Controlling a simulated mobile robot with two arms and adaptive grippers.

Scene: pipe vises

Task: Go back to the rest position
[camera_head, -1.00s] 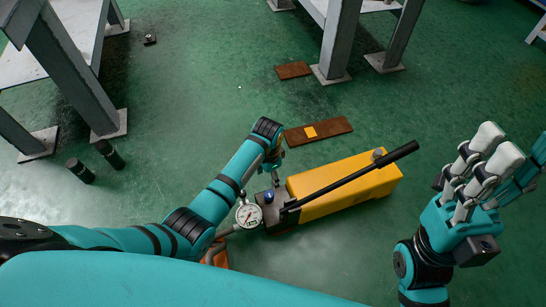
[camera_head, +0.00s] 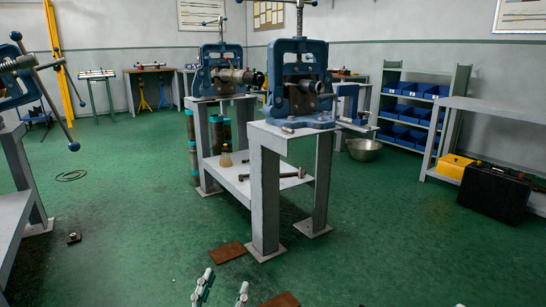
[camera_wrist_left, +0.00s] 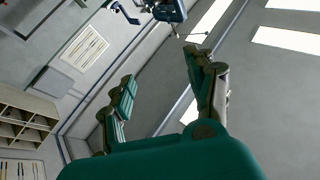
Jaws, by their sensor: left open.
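My left gripper (camera_head: 222,290) shows at the bottom edge of the head view, only its two fingertips, apart and with nothing between them. In the left wrist view the same gripper (camera_wrist_left: 163,90) has its two teal and dark fingers spread wide, empty, with walls and ceiling behind them. A tiny pale tip at the bottom edge, right of centre in the head view, may be part of my right gripper; its state is hidden.
Ahead stands a grey bench (camera_head: 265,185) with a blue pipe vise (camera_head: 302,85) on it. A brown plate (camera_head: 227,252) lies on the floor before it. Another bench (camera_head: 20,205) is at the left. Shelves with blue bins (camera_head: 408,112) stand at the right.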

